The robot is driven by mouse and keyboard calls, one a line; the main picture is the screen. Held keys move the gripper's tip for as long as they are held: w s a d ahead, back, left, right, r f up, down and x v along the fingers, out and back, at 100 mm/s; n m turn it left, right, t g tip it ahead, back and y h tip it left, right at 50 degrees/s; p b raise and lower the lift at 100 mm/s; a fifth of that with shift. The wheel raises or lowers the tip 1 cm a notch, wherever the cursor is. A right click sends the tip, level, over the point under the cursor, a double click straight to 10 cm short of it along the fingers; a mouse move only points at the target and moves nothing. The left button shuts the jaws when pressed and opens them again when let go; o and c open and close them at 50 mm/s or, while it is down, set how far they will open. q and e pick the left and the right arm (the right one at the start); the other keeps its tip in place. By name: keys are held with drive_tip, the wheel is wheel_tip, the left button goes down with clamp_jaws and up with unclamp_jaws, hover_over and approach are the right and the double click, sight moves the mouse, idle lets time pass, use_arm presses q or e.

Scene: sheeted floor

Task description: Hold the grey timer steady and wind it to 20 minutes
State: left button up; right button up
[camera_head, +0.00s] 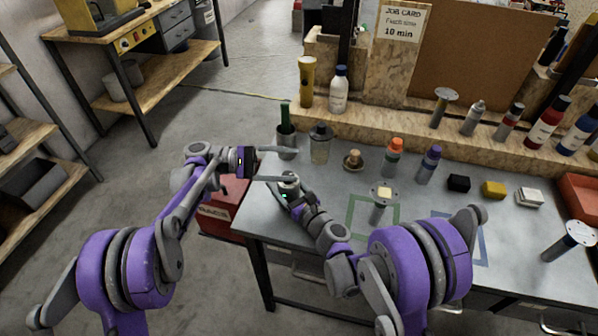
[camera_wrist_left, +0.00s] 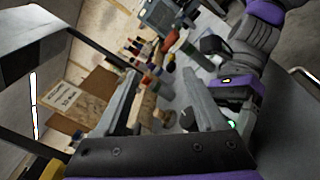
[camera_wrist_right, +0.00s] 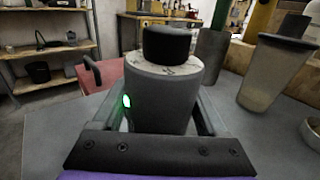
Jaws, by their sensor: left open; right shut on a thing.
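The grey timer (camera_wrist_right: 160,100) is a grey cylinder with a pale marked top, a black knob (camera_wrist_right: 168,43) and a green light on its side. My right gripper (camera_head: 291,193) is shut around its body; the timer looks upright in the right wrist view. In the head view the timer (camera_head: 289,182) is at the table's left edge, partly hidden by my grippers. My left gripper (camera_head: 293,165) is open and empty beside and above the timer, not on the knob. The dial setting is not readable.
The job card (camera_head: 400,22) reads 10 min. A cup with a green item (camera_head: 287,145), a jar (camera_head: 320,145) and a wooden-knobbed piece (camera_head: 353,160) stand behind the timer. Bottles and small blocks stand further right. A red box (camera_head: 223,205) is beside the table.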

use_arm(q)
drive_tip(key=s+a+f+m+t+y, duration=0.1)
drive_tip(key=a+f+m+t, duration=0.3)
drive_tip(key=m, duration=0.6)
drive_tip(key=s+a+f+m+t, duration=0.1)
drive_tip(key=a+f+m+t, duration=0.3)
drive_tip(key=m, duration=0.6)
drive_tip(key=w+d+r+t, duration=0.1)
drive_tip(key=w+d, duration=0.3)
drive_tip(key=d, duration=0.7)
drive_tip(key=shift+w+d+m, duration=0.2)
drive_tip(key=shift+w+m, duration=0.1)
drive_tip(key=shift+w, duration=0.1)
drive_tip(key=shift+r, duration=0.1)
drive_tip(key=shift+c, duration=0.4)
clamp_jaws()
